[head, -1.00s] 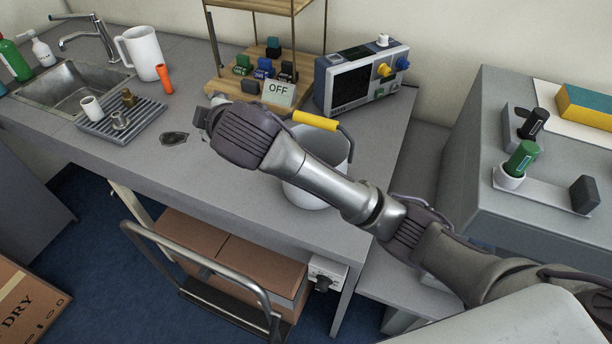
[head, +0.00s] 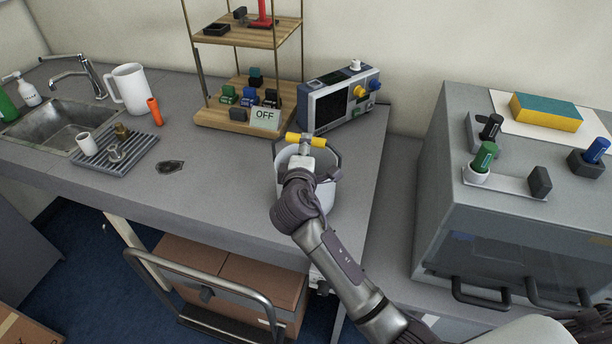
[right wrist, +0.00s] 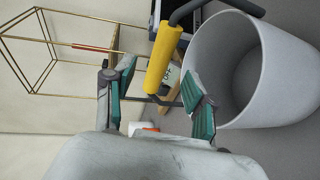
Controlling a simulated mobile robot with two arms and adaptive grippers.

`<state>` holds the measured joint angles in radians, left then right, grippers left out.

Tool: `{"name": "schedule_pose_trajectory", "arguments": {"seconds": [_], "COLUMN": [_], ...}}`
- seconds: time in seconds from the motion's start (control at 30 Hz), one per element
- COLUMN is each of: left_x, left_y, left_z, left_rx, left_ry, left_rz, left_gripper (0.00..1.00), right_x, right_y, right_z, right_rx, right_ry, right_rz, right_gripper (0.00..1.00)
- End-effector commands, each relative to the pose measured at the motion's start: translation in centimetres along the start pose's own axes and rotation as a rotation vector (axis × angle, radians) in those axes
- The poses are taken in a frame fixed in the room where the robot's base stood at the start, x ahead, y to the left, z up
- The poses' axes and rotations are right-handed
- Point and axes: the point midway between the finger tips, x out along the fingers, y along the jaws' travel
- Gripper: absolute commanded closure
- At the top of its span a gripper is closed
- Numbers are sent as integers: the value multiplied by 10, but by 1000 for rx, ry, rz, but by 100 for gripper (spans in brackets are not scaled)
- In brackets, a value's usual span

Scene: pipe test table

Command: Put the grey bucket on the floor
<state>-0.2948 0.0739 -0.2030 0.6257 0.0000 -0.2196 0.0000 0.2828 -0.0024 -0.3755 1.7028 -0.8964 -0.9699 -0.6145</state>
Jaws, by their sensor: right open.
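The grey bucket (head: 326,190) stands on the grey worktop, partly hidden behind my right arm. Its raised wire handle has a yellow grip (head: 292,138). My right gripper (head: 306,147) is at this grip, and its fingers are hard to make out in the head view. In the right wrist view the jaws (right wrist: 160,95) are open, with the yellow grip (right wrist: 164,58) between and just beyond the teal finger pads. The open bucket (right wrist: 240,70) fills the right side there. My left gripper is not in view.
A blue-and-grey instrument (head: 340,98) and a wooden rack (head: 237,117) with an OFF sign stand behind the bucket. A cart (head: 205,294) with cardboard boxes stands below the worktop's front edge. Blue floor (head: 95,260) shows at the lower left. A grey cabinet (head: 520,205) stands right.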

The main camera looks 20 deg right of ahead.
Motion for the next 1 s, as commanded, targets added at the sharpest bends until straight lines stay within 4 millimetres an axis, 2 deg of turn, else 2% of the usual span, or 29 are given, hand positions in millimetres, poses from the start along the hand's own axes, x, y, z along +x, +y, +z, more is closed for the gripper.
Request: {"name": "schedule_pose_trajectory", "arguments": {"seconds": [0.17,0.37,0.5,0.8,1.0], "left_x": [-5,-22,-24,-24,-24], "left_y": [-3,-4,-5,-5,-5], "left_z": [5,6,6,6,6], "left_rx": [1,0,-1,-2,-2], "left_ry": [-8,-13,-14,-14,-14], "left_rz": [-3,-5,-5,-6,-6], "left_gripper": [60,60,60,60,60], "right_x": [11,38,55,60,59], "right_y": [2,5,2,0,0], "right_z": [0,-3,-3,-3,-3], "right_rx": [0,-2,-1,2,1], "right_ry": [0,-1,-1,1,1], "right_rz": [-1,0,-1,0,-1], "right_gripper": [44,44,44,44,78]}}
